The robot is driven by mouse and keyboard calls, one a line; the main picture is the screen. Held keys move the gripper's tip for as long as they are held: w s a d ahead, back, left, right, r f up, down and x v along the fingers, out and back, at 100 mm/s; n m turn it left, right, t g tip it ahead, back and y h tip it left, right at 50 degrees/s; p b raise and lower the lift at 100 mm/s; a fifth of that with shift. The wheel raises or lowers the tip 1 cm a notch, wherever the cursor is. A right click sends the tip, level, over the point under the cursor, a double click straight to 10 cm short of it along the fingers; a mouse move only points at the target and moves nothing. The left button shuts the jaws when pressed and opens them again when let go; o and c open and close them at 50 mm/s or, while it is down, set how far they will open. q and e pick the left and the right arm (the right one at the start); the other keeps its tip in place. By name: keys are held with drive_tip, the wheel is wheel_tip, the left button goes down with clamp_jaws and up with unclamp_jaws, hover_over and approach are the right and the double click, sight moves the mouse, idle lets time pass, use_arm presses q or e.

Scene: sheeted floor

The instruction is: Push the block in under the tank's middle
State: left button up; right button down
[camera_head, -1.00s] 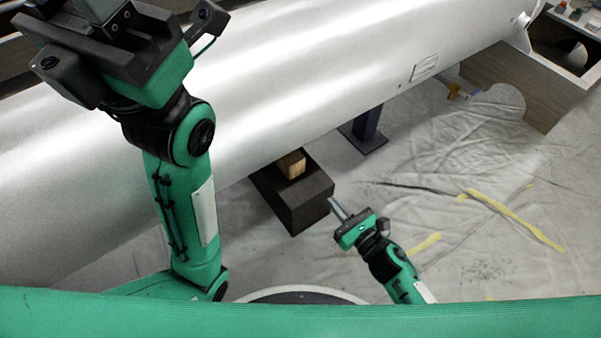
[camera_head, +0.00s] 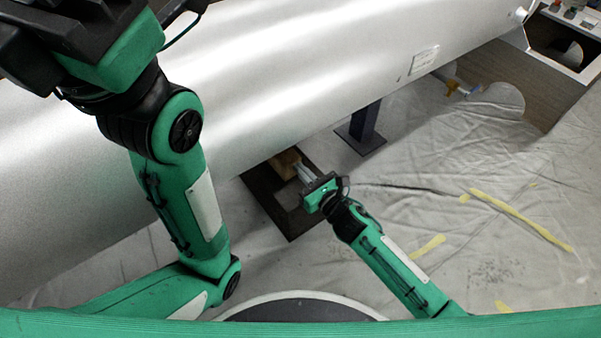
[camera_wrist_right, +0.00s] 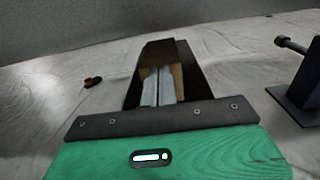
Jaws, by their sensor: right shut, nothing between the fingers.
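The wooden block (camera_head: 284,163) sits on a dark plinth (camera_head: 290,224) beneath the near underside of the silver tank (camera_head: 300,70). My right gripper (camera_head: 299,170) is shut and empty, its fingers over the plinth and pointing at the block. In the right wrist view the shut fingers (camera_wrist_right: 158,86) are in front of the block (camera_wrist_right: 178,82), which shows on both sides of them; I cannot tell whether they touch it. The tank hides the far part of the plinth. My left gripper (camera_head: 60,25) is cut off at the top left, with its fingertips out of sight.
A dark metal stand (camera_head: 363,130) holds the tank just right of the plinth; it also shows in the right wrist view (camera_wrist_right: 300,85). A wooden box frame (camera_head: 540,85) stands at the right. The sheeted floor (camera_head: 450,190) at right is wrinkled, with yellow tape (camera_head: 520,218).

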sight(286, 154)
drive_tip(key=shift+w+a, duration=0.3)
drive_tip(key=shift+w, duration=0.1)
drive_tip(key=x, duration=0.7)
drive_tip(key=shift+b, duration=0.3)
drive_tip(key=shift+s, duration=0.1)
drive_tip(key=shift+d, duration=0.1)
